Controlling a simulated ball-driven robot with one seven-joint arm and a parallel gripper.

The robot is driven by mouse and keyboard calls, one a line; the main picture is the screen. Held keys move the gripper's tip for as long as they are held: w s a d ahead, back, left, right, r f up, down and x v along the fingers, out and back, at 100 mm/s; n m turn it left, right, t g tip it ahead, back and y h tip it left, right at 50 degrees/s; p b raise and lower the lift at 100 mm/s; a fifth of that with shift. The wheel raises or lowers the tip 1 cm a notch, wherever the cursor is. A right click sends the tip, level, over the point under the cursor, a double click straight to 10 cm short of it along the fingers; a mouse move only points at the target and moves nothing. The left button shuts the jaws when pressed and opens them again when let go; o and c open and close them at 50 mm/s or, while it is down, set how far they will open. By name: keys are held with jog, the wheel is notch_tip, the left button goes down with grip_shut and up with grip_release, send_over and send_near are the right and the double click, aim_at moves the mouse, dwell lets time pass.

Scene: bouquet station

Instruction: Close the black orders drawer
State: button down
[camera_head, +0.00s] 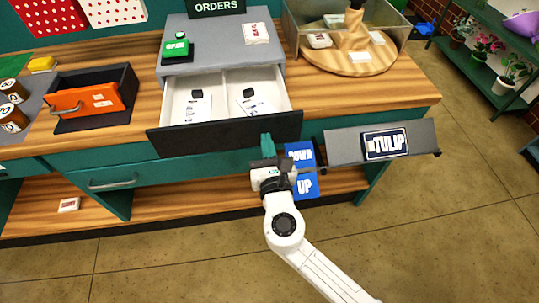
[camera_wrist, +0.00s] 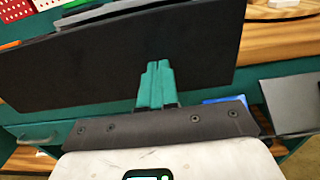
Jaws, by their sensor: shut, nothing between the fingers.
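The orders drawer (camera_head: 225,134) has a black front and a light inside, and it stands pulled out below the grey ORDERS cabinet (camera_head: 215,42). Two compartments show, each holding a white card and a small black item. The black front fills much of the wrist view (camera_wrist: 130,65). My gripper (camera_head: 268,146) is in front of the drawer front, right of its middle, at its lower edge. Its teal fingers (camera_wrist: 157,86) are shut together with nothing between them and point at the black front. I cannot tell whether they touch it.
A green button (camera_head: 179,35) sits on the cabinet. The floor in front is clear.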

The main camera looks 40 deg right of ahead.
aim_at(256, 96)
jog(key=b+x, duration=0.2)
jog(key=x, duration=1.7)
jog(key=shift+s+f+b, duration=0.1)
jog(key=shift+b, duration=0.3)
jog(key=shift+w+d+r, duration=0.2)
jog(key=shift+w+r, duration=0.05)
jog(key=shift+w, duration=0.25)
